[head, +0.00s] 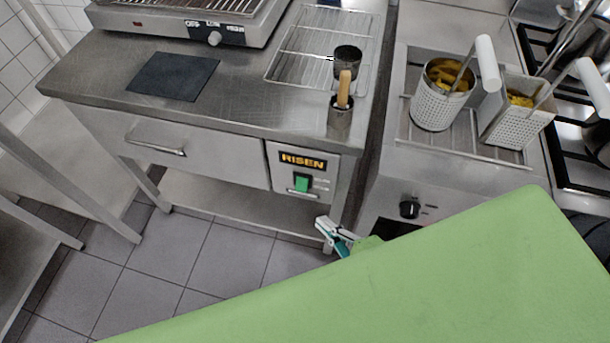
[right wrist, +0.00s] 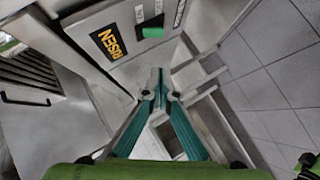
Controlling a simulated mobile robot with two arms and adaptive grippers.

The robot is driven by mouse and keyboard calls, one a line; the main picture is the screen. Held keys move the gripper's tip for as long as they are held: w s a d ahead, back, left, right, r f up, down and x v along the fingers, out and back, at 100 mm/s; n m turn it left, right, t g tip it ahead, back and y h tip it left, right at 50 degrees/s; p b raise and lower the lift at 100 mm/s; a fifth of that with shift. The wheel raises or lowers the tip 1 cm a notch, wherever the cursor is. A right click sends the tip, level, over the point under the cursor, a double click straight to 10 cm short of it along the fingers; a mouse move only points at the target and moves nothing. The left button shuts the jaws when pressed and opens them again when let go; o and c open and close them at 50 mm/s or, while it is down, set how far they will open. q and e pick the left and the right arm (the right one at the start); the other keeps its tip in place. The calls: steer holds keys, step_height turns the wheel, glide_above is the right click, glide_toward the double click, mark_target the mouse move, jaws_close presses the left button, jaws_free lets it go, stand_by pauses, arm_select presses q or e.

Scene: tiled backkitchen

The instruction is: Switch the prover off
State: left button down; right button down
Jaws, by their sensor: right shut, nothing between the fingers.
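The prover's control panel (head: 302,172) is on the right front of the steel counter, with a yellow-on-black "RISEN" label (head: 303,161). Its green switch (head: 302,183) sits below the label and also shows in the right wrist view (right wrist: 152,30). My right gripper (head: 324,224) is below and right of the switch, apart from it. In the right wrist view its teal fingers (right wrist: 160,88) meet at the tips, shut and empty. The switch's exact tilt is too small to tell. My left gripper is not in view.
A drawer with a bar handle (head: 157,146) is left of the panel. A fryer with two baskets and a black knob (head: 409,208) stands to the right. A lower shelf (head: 226,205) runs under the counter. The tiled floor (head: 230,255) in front is clear.

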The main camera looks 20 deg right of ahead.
glide_toward(297, 187)
steer(key=w+a, duration=0.2)
steer(key=a, duration=0.1)
steer(key=w, duration=0.1)
steer(key=w+d+f, duration=0.1)
steer(key=w+f, duration=0.1)
steer(key=shift+d+f+p, duration=0.2)
steer(key=shift+d+p, duration=0.1)
steer(key=shift+p, duration=0.1)
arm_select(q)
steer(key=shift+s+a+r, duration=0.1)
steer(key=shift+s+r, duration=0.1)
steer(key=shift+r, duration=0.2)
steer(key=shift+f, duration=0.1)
